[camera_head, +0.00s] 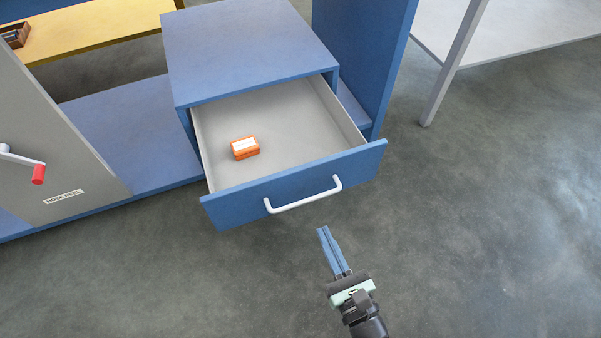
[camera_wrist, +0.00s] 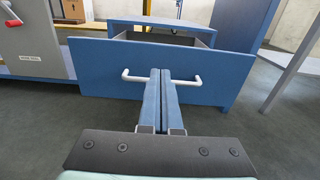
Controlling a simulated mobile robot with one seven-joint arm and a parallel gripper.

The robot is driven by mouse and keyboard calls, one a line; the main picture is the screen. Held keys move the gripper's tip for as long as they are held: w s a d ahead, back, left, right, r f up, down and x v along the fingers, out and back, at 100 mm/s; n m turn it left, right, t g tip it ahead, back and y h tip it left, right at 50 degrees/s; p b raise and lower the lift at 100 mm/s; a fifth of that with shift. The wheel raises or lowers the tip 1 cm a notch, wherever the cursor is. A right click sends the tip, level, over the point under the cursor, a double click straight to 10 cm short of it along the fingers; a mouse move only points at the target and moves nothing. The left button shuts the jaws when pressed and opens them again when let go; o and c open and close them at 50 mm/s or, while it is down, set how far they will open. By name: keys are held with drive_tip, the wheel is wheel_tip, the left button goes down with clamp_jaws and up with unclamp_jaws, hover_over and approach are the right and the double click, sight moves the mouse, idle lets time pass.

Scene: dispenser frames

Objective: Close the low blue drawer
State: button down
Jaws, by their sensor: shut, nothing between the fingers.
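The low blue drawer (camera_head: 358,163) is pulled out of its blue cabinet (camera_head: 250,45) in the head view. Its grey inside holds a small orange box (camera_head: 245,148). A white bar handle (camera_head: 303,196) is on the drawer's front. My gripper (camera_head: 323,229) is shut and empty, a little in front of the drawer, just below the handle in the picture. In the wrist view the drawer front (camera_wrist: 215,80) spans most of the picture, and my shut fingers (camera_wrist: 160,72) overlap the middle of the white handle (camera_wrist: 187,81). I cannot tell whether they touch it.
A grey panel (camera_head: 50,140) with a red-tipped crank (camera_head: 38,173) stands at the left. A blue upright panel (camera_head: 365,50) stands right of the cabinet. A grey table (camera_head: 500,35) is at the upper right. The floor (camera_head: 480,220) in front is clear.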

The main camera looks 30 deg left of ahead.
drive_tip(key=b, duration=0.6)
approach(295, 174)
drive_tip(key=x, duration=0.5)
drive_tip(key=shift+w+a+f, duration=0.1)
drive_tip(key=shift+w+a, duration=0.05)
drive_tip(key=shift+a, duration=0.05)
drive_tip(key=shift+w+a, duration=0.45)
drive_tip(key=shift+a, duration=0.1)
drive_tip(key=shift+a, duration=0.1)
